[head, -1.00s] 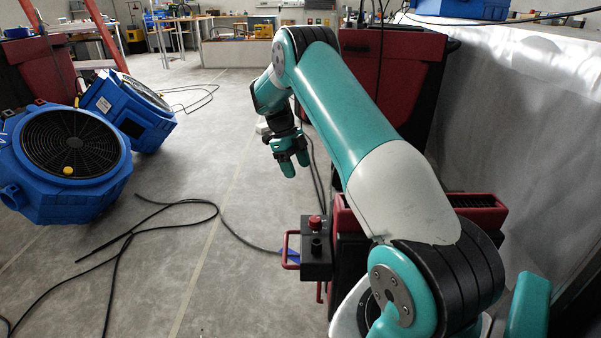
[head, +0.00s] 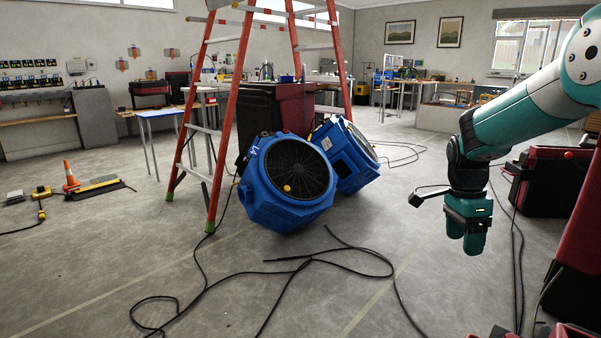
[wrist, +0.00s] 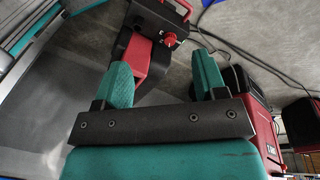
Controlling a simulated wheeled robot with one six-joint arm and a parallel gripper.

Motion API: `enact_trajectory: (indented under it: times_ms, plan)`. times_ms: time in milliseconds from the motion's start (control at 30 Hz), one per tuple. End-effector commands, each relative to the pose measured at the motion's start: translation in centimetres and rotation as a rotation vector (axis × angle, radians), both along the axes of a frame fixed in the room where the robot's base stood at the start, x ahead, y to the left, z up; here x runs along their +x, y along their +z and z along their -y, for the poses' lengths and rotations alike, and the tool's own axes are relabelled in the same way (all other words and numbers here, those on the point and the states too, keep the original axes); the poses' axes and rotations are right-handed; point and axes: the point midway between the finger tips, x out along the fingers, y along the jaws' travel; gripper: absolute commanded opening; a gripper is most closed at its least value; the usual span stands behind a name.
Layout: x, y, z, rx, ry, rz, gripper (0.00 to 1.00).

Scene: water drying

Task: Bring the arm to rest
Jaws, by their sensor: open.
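My gripper (head: 474,243) hangs from my teal arm at the right of the head view, fingers pointing down above the grey floor. In the wrist view my gripper (wrist: 163,85) shows two teal fingers standing well apart with nothing between them. Beyond the fingers, a red and black machine with a red knob (wrist: 169,39) and a red handle shows at the top. My arm runs out of the head view at the right edge.
Black cables (head: 290,262) loop over the floor. A red and black machine (head: 553,180) stands right of my gripper. Open floor (head: 90,260) lies at the left.

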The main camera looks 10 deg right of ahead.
Motion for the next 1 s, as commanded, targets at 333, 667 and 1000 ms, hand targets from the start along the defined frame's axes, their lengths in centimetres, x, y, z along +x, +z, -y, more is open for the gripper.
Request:
enact_trajectory:
  times_ms: [333, 667, 1000]
  plan:
    - [-14.4, 6.8, -18.6, 0.287, 1.515, 0.220, 0.65]
    - [-27.1, 8.3, -24.9, 0.394, 2.344, 0.435, 0.65]
    - [-26.5, 17.6, -24.7, 0.394, 2.321, 0.425, 0.65]
